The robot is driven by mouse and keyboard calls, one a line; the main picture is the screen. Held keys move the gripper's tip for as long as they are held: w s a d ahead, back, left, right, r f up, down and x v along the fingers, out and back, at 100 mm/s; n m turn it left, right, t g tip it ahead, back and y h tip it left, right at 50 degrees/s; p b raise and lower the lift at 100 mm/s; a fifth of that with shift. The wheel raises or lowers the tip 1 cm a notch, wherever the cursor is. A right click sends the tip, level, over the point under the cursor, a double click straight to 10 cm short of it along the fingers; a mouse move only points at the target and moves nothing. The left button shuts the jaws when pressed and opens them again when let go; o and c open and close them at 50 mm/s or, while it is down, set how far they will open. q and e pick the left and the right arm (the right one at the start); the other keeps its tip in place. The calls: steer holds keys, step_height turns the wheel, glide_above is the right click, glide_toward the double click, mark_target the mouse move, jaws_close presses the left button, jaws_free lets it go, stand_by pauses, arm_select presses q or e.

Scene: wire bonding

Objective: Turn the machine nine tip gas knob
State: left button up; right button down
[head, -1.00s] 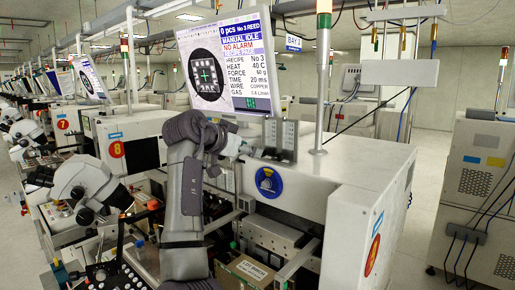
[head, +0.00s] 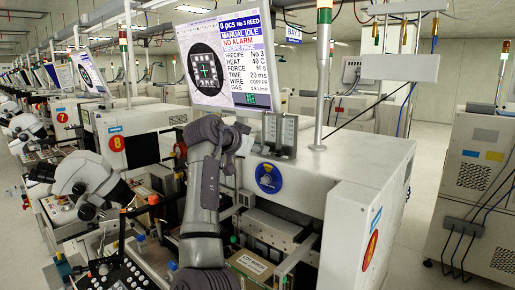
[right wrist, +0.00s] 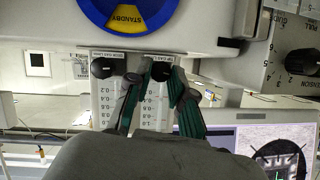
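Machine nine (head: 345,165) is the near white machine with a red disc on its side. Its two gas flow meters (head: 280,135) stand on top, above the blue round dial (head: 268,178). The right wrist view is upside down and shows two black knobs. The tip gas knob (right wrist: 161,70) lies between my right gripper's (right wrist: 161,68) fingertips; the other knob (right wrist: 103,67) is left of them. My right gripper (head: 244,143) is partly open, beside the flow meters. I see a finger on each side of the knob but cannot tell contact. My left gripper is not in view.
The wrist view shows a second dial block (right wrist: 292,50) at the right. A microscope (head: 80,182) and machine eight (head: 130,138) are at the left. The aisle (head: 425,200) at the right is free.

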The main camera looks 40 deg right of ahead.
steer(key=shift+w+r+n+g+h+p, duration=0.15)
steer(key=shift+n+g+p, duration=0.9)
steer(key=shift+p, duration=0.85)
steer(key=shift+w+f+n+g+h+p, duration=0.15)
steer(key=shift+n+g+p, duration=0.5)
steer(key=shift+n+p, duration=0.95)
steer(key=shift+m+p, duration=0.25)
steer(key=shift+p, duration=0.05)
steer(key=c, duration=1)
jaws_free()
